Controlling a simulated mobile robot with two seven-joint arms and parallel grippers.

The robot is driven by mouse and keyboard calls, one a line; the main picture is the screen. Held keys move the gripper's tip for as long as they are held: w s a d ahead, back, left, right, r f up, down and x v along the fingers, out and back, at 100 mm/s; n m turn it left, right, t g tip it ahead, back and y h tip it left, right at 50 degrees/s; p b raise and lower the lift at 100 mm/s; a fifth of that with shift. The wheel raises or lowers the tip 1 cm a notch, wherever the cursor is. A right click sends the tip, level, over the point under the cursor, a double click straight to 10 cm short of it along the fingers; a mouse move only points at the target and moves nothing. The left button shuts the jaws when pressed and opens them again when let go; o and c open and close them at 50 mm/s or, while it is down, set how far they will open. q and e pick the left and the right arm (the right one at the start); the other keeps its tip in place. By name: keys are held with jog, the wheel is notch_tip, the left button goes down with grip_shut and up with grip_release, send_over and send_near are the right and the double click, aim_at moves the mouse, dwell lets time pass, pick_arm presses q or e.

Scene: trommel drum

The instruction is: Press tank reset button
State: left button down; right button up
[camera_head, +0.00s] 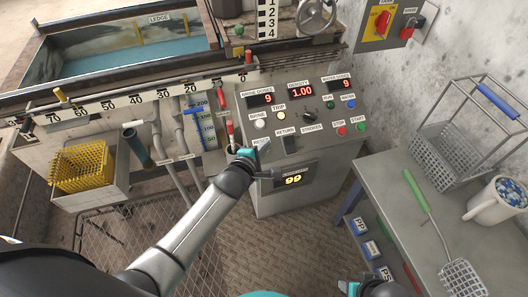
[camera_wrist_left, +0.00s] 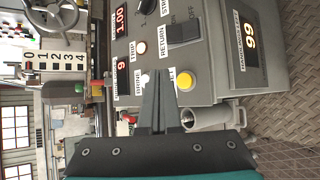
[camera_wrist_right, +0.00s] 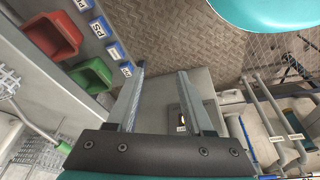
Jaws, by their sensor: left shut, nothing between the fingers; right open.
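The yellow button (camera_wrist_left: 184,81) sits on the control panel (camera_head: 305,135) in the left wrist view. The label beside it is partly covered by my fingers, and only its end, "ET", reads. My left gripper (camera_wrist_left: 158,74) is shut and empty, with its tips beside the button, over the label. I cannot tell whether the tips touch the panel. In the head view my left gripper (camera_head: 258,148) is at the panel's lower left corner and hides the button. My right gripper (camera_wrist_right: 161,72) is open and empty, low and away from the panel.
Near the button are the return switch (camera_wrist_left: 184,35), a white brine button (camera_head: 260,124) and a trip lamp (camera_head: 281,116). A counter display (camera_head: 293,179) reads 99 below. A grey bench (camera_head: 395,190) at right holds a wire basket (camera_head: 450,155), a green-handled scoop (camera_head: 415,190) and a mug (camera_head: 490,207).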

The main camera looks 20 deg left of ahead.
pick_arm(q)
jog(key=f+b, duration=0.1)
jog(key=f, duration=0.1)
jog(key=w+a+f+b, duration=0.1)
jog(key=shift+w+b, duration=0.1)
jog(key=shift+b, duration=0.2)
jog(key=shift+w+f, duration=0.15)
jog(key=shift+f, duration=0.05)
pick_arm(e)
notch_tip(320, 180, up, 7)
jog(key=w+t, duration=0.1)
jog(key=shift+w, duration=0.2)
jog(key=shift+a, duration=0.1)
pick_arm(q)
jog(key=shift+f, duration=0.1)
dwell(1.2)
jog(key=shift+w+a+f+b, duration=0.15)
jog(key=shift+f+b, duration=0.15)
jog(key=shift+b, duration=0.1)
pick_arm(e)
jog(key=shift+f, duration=0.2)
